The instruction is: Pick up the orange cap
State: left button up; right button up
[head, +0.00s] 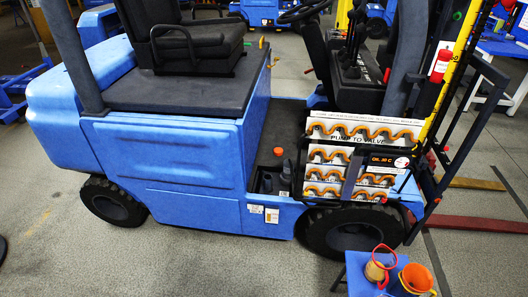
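A small orange-red cap (278,152) sits on the dark floor of the blue forklift, left of the display panels. It looks like the orange cap, at the top of a short dark fitting. Two dark upright parts (286,171) stand just below and right of it. Neither of my grippers shows in the head view, and nothing touches the cap.
The blue forklift (170,155) fills the middle. Panels with orange wavy hoses (352,130) stand right of the cap. A small blue table (358,268) at the bottom right holds an orange cup (416,279) and a brown round item with a red loop (376,270).

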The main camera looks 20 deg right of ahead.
aim_at(277, 151)
jog(key=i+j, duration=0.25)
jog(key=i, duration=0.2)
jog(key=i+j, duration=0.2)
jog(key=i, duration=0.25)
jog(key=u, duration=0.05)
